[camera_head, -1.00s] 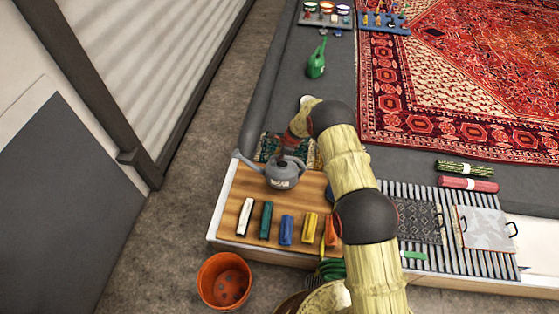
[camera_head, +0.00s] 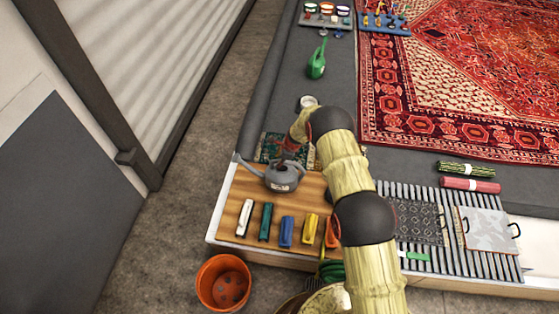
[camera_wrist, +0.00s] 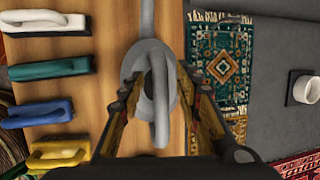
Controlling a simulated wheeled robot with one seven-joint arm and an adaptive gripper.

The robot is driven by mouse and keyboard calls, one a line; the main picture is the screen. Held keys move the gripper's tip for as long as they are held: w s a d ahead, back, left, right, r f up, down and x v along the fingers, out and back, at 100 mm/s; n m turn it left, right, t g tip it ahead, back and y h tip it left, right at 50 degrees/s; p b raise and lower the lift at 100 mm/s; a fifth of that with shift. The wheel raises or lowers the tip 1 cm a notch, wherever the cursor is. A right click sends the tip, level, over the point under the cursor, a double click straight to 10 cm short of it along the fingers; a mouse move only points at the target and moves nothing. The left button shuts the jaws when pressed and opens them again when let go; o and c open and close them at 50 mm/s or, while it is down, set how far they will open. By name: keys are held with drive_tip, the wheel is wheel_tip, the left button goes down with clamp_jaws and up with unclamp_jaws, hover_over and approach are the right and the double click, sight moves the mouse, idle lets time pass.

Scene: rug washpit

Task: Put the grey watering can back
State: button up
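The grey watering can (camera_head: 282,178) stands upright at the back of the wooden board (camera_head: 238,192), its spout toward the left. In the wrist view the can (camera_wrist: 133,63) is seen from above, with its handle loop running between my fingers. My gripper (camera_head: 288,152) is directly over the can. In the wrist view my gripper (camera_wrist: 157,80) is open, one finger on each side of the handle, with a gap showing on both sides. The arm partly hides the can's rear side in the head view.
Several brushes (camera_head: 265,222) lie in a row on the board in front of the can. A small green patterned mat (camera_head: 268,146) lies behind it. A white bowl (camera_head: 308,102), a green watering can (camera_head: 316,64) and an orange bucket (camera_head: 223,283) stand nearby.

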drive_tip(key=shift+r, duration=0.1)
drive_tip(key=shift+r, duration=0.2)
drive_tip(key=p+v, duration=0.3)
drive_tip(key=v, duration=0.8)
drive_tip(key=shift+r+p, duration=0.3)
drive_tip(key=shift+r, duration=0.05)
